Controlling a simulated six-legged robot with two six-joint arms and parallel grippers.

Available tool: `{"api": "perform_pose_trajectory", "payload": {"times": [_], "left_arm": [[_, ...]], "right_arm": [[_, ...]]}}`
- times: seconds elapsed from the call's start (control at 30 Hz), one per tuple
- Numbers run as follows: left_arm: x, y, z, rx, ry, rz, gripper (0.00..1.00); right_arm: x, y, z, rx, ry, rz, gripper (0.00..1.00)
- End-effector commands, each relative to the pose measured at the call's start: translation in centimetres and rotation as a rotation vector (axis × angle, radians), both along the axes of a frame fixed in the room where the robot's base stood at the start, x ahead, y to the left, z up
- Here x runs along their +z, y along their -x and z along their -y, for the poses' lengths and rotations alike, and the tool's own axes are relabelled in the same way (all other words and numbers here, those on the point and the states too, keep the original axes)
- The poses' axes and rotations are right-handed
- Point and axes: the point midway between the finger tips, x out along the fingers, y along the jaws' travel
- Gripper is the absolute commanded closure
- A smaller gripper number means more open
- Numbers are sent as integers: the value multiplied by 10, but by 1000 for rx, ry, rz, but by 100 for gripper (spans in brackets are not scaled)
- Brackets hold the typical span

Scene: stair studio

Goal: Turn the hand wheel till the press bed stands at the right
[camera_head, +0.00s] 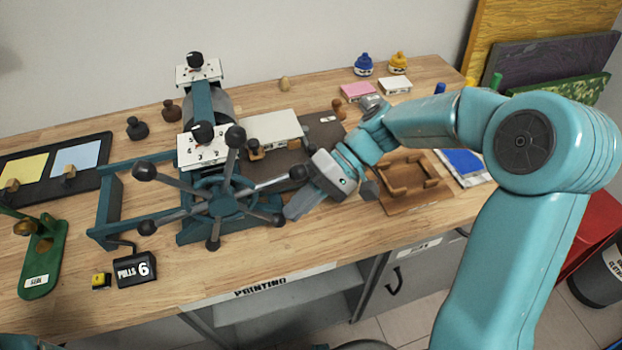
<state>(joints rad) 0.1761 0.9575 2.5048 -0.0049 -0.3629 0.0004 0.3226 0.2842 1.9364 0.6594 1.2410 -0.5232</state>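The hand wheel (222,203) has a dark hub and several grey spokes with black knobs. It stands at the front of the teal press (205,110). The press bed (290,158), a dark flat plate with a pale block on it, shows to the right of the roller; part is hidden behind the wheel and my arm. The teal rails (108,205) left of the press look empty. My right gripper (335,200) is just right of the wheel, close to its right-hand knobs, with fingers apart and seemingly nothing between them. I cannot tell whether it touches a spoke. My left gripper is out of view.
A wooden tray (415,187) lies right of my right gripper. A green stand (40,262), a yellow button block (101,281) and a counter reading 6 (136,269) sit at the left front. Ink bottles (363,65) stand at the back.

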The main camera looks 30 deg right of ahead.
Motion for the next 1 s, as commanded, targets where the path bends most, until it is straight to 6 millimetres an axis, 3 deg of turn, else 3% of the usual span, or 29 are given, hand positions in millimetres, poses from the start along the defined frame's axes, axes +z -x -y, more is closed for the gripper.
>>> {"api": "perform_pose_trajectory", "payload": {"times": [0.3, 1.0], "left_arm": [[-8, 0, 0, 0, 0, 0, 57], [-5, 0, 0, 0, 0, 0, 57]], "right_arm": [[-8, -1, -5, 1, 1, -1, 100], [-3, -3, -3, 1, 2, -1, 100]]}}
